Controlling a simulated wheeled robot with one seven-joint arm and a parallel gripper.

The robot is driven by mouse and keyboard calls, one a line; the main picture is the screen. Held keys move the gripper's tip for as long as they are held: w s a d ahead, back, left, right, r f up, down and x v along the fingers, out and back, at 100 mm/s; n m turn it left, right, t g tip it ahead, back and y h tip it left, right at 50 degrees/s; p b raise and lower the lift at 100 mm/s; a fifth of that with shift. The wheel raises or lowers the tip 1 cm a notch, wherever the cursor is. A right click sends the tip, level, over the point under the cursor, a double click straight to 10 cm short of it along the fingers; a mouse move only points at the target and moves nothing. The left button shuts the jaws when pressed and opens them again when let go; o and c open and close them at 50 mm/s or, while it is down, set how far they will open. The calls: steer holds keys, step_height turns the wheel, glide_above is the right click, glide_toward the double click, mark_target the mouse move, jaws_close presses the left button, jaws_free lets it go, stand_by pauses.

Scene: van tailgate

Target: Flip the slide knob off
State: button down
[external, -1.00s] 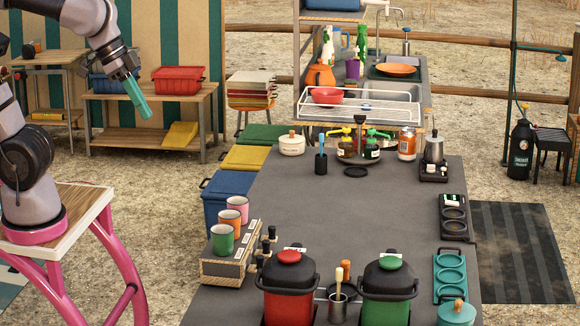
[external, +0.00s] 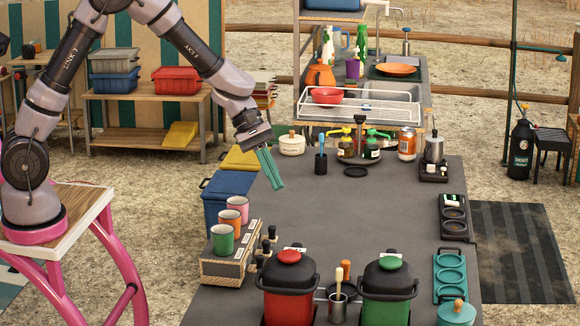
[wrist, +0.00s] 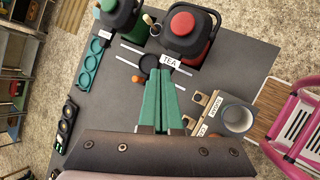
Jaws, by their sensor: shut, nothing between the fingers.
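My gripper (external: 275,187) has teal fingers pressed together and holds nothing. It is in the air above the left part of the grey counter (external: 330,205), apart from everything on it. Its closed fingers (wrist: 160,72) also show in the wrist view, pointing toward a TEA label. No part is clearly identifiable as the slide knob. Small black knobs (external: 267,245) stand by the wooden cup stand (external: 228,270). A black panel (external: 453,216) with a white piece lies at the counter's right edge. I cannot tell the setting of any of these.
A red pot (external: 288,290) and a green pot (external: 388,286) stand at the front, with a metal cup (external: 338,305) between them. A teal ring rack (external: 450,276) lies at the right. Bottles, a can (external: 407,144) and a white pot (external: 291,145) stand at the back. The counter's middle is clear.

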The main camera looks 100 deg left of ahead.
steer(key=w+a+f+n+t, duration=0.1)
steer(key=w+a+f+n, duration=0.2)
steer(key=a+f+n, duration=0.6)
step_height(320, 180, down, 6)
steer(key=shift+a+f+n+t+y, duration=0.1)
steer(key=shift+a+n+t+y, duration=0.25)
steer(key=shift+a, duration=0.85)
steer(key=x, duration=1)
steer(key=shift+w+d+f, duration=0.1)
steer(key=shift+w+d, duration=0.4)
steer(key=shift+w, duration=0.25)
steer(key=shift+w+d, duration=0.25)
steer(key=shift+w, duration=0.3)
steer(key=shift+w+d, duration=0.2)
steer(key=shift+w, duration=0.3)
steer(key=shift+w, duration=0.15)
steer(key=w, duration=1.1)
steer(key=shift+w, duration=0.15)
